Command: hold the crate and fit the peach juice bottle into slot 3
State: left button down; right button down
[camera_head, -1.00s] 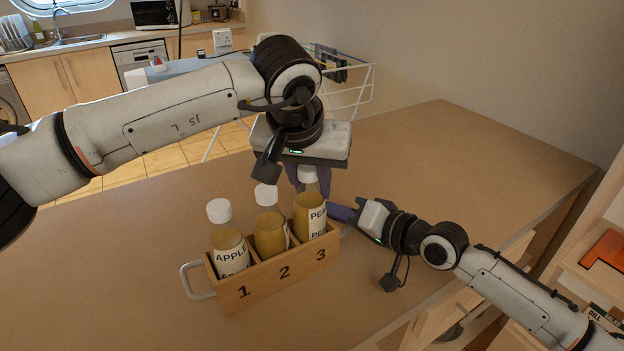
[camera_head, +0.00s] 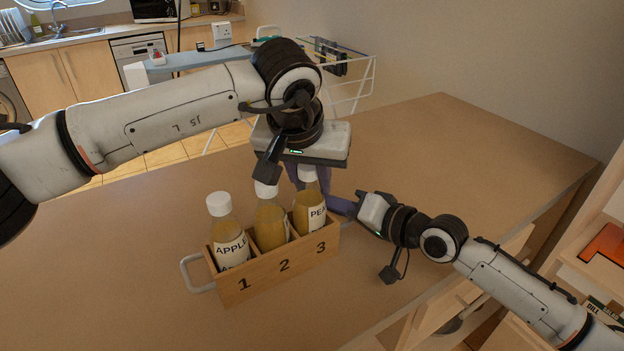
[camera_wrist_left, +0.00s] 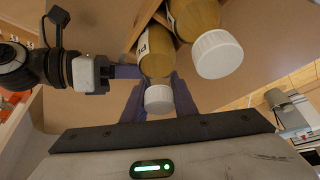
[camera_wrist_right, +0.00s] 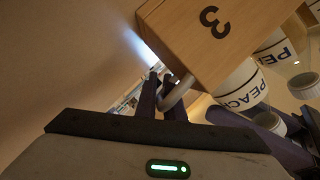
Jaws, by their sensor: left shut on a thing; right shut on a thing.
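The wooden crate (camera_head: 262,281) stands on the table, with slots marked 1, 2 and 3. The peach juice bottle (camera_head: 308,212), white-capped with a white label, stands roughly upright in slot 3; its lower part is hidden behind the crate wall. My left gripper (camera_head: 311,180) comes from above and behind and is shut on this bottle near the cap; its fingers flank the bottle (camera_wrist_left: 155,62) in the left wrist view. My right gripper (camera_head: 345,207) is shut on the crate's right-hand handle (camera_wrist_right: 178,93).
The apple bottle (camera_head: 228,236) stands in slot 1 and another juice bottle (camera_head: 270,222) in slot 2, close beside the peach one. The crate's left handle (camera_head: 191,275) is free. The table (camera_head: 120,250) is clear around the crate. A white drying rack (camera_head: 352,95) stands behind.

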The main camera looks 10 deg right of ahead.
pick_arm(q)
jog(key=c, duration=1.4)
grip_release()
jog(key=shift+o, duration=0.2)
jog(key=v, duration=1.2)
jog(key=shift+w+r, duration=0.1)
pick_arm(e)
jog(key=c, duration=1.8)
grip_release()
jog(key=shift+s, duration=0.1)
